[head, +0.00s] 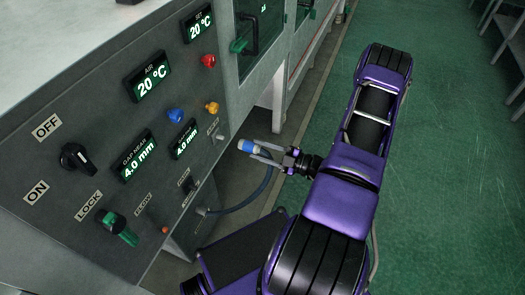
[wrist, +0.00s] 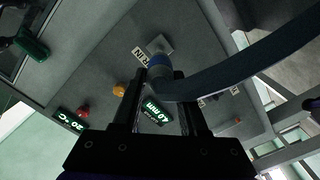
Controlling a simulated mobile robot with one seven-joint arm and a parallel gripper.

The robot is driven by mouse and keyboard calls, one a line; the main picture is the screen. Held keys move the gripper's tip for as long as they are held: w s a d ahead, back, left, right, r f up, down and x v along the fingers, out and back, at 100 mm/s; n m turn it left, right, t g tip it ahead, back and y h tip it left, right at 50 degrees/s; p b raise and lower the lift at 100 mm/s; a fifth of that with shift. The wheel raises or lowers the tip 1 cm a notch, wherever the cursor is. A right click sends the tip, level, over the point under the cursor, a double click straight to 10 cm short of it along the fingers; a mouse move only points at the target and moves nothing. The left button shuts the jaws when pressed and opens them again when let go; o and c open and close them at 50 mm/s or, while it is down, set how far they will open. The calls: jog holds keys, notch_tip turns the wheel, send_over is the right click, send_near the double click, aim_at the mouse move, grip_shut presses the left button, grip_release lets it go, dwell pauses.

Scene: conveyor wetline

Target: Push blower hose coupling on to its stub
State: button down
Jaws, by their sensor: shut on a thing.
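The blower hose coupling (head: 247,146), blue with a pale end, is held between the fingers of my gripper (head: 262,151), which is shut on it. Its hose (head: 262,186) hangs below and curves back to the lower panel. A small pale stub (head: 221,137) sticks out of the panel's right edge, left of the coupling, with a gap between them in the head view. In the wrist view the coupling (wrist: 159,66) is at the fingertips, and the stub's square plate (wrist: 160,44) shows just beyond it. The coupling hides most of the stub there.
The grey control panel (head: 95,125) carries displays, coloured buttons, a black knob (head: 76,158) and a green lock switch (head: 117,228). A glass-windowed door (head: 262,35) stands behind. Green floor (head: 450,150) is clear at the right. The hose (wrist: 240,75) crosses the wrist view at right.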

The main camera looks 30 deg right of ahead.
aim_at(246, 146)
jog(key=shift+x, duration=2.45)
jog(key=shift+x, duration=1.65)
jog(key=shift+c, duration=1.8)
grip_release()
jog(key=shift+s, duration=0.1)
jog(key=v, duration=1.7)
jog(key=shift+d, duration=0.15)
